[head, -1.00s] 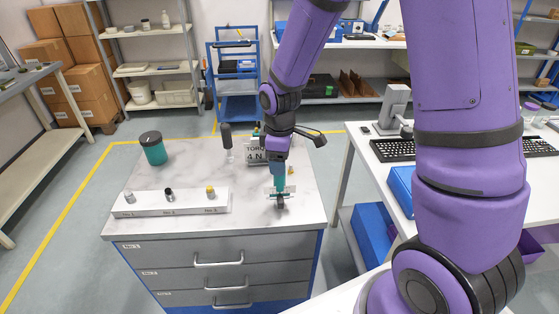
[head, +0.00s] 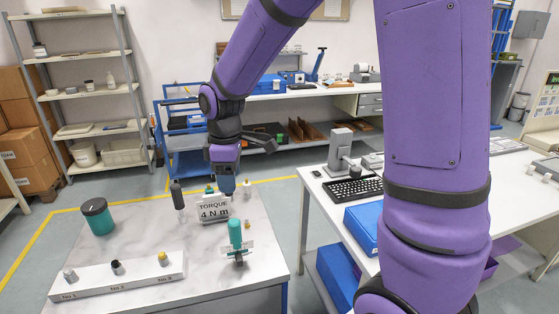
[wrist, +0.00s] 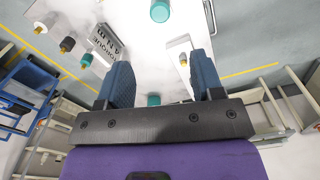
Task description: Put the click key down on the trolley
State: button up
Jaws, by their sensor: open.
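The click key, which I take to be the teal-handled tool (head: 235,232) with a pale crosspiece low on it, stands upright on the pale top of the trolley (head: 215,281), near its right side. My gripper (head: 226,194) is above and behind it in the head view, apart from it. In the wrist view my gripper (wrist: 161,75) has its two blue fingers spread wide. A teal round shape lies between them near the palm, and another is at the top edge; I cannot tell which is the key.
A "TORQUE 4 N m" sign (head: 214,210) stands close behind the key. A dark-handled tool (head: 178,196), a teal jar (head: 97,216) and a white numbered rack (head: 118,275) are to the left. A white desk with a keyboard (head: 354,190) is to the right.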

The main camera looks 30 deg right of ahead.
jog(key=s+d+r+m+t, duration=0.2)
jog(key=s+r+m, duration=0.3)
jog(key=s, duration=0.6)
jog(key=s+d+r+m+t, duration=0.3)
jog(key=s+r+m, duration=0.3)
jog(key=s+r, duration=0.3)
jog(key=shift+s+d+r, duration=0.35)
jog(key=shift+s+d, duration=0.45)
jog(key=shift+s, duration=0.45)
